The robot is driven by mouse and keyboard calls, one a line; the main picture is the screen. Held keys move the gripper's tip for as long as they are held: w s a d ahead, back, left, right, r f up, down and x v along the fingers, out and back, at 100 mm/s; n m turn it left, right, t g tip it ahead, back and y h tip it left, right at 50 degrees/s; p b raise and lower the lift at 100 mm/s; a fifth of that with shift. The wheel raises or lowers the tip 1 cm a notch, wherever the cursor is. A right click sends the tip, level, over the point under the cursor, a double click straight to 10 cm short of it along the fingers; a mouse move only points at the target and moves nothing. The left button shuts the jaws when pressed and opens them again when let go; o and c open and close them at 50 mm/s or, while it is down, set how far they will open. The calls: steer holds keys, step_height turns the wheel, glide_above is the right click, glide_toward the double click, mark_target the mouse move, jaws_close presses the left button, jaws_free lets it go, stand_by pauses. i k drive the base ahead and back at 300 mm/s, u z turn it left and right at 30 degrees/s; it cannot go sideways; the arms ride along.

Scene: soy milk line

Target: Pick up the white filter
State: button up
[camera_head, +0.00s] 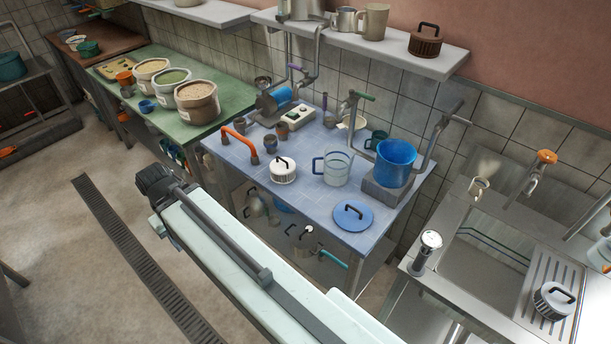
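The white filter (283,171) is a short, round, ribbed white piece with a dark handle on top. It stands upright on the blue-tiled table (315,207), near its front edge and left of a clear glass jug (337,168). Nothing covers it from this view. A long pale beam with a dark joint and rod, which looks like part of my own arm, crosses the lower middle in front of the table. No gripper fingers can be made out, and nothing touches the filter.
Near the filter are an orange-handled pipe (240,143), small brown cups (282,130), a blue lid (353,215) and a blue pot (395,162). Similar handled pieces are a brown one (425,42) on the shelf and a grey one (553,300) by the sink. Floor at left is open.

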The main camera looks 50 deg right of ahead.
mark_target(283, 169)
steer(key=u, duration=0.15)
steer(key=i, duration=0.9)
steer(key=z, duration=0.05)
